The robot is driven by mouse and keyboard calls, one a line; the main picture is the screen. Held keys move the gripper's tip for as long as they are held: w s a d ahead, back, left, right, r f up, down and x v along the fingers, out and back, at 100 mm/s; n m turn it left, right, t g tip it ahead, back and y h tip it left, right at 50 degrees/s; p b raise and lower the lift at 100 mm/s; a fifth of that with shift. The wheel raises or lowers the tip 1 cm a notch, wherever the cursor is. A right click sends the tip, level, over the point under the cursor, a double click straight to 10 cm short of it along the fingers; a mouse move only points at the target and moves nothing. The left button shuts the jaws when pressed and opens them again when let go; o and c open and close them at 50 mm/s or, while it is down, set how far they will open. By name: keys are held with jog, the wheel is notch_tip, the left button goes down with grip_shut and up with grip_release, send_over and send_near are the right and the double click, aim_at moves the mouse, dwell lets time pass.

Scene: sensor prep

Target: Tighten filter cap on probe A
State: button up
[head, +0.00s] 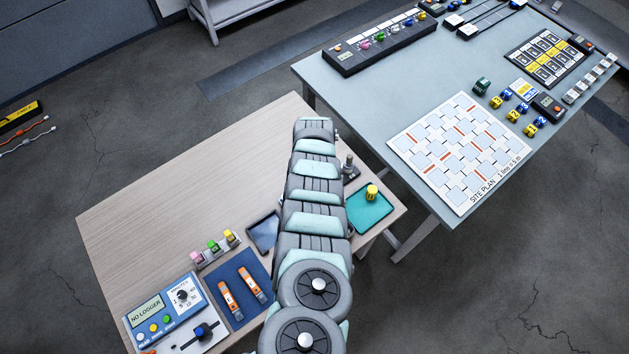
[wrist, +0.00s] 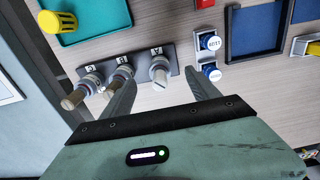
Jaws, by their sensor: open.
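In the wrist view a dark holder (wrist: 138,62) carries three probes labelled A, B and C. Probe A (wrist: 159,72) is at its right end and shows a narrow pale tip with no yellow cap on it. Probe B (wrist: 121,71) and probe C (wrist: 88,84) stand to its left. A yellow ribbed cap (wrist: 58,22) is on the teal tray (wrist: 100,16); it also shows in the head view (head: 372,192). My gripper (wrist: 160,79) is open and empty, its fingers either side of probe A in the picture. Whether they touch it cannot be told.
Two blue-and-white lettered buttons (wrist: 210,42) are near the right finger. A dark blue tray (wrist: 257,28) lies beyond. A control box (head: 170,315) and a blue mat (head: 236,312) are at the front.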

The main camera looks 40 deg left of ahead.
jog(key=shift+r+p, duration=0.4)
jog(key=shift+r, duration=0.15)
jog(key=shift+r+p, duration=2.55)
jog(key=shift+r, duration=0.45)
jog(key=shift+w+f, duration=0.1)
jog(key=shift+f, duration=0.05)
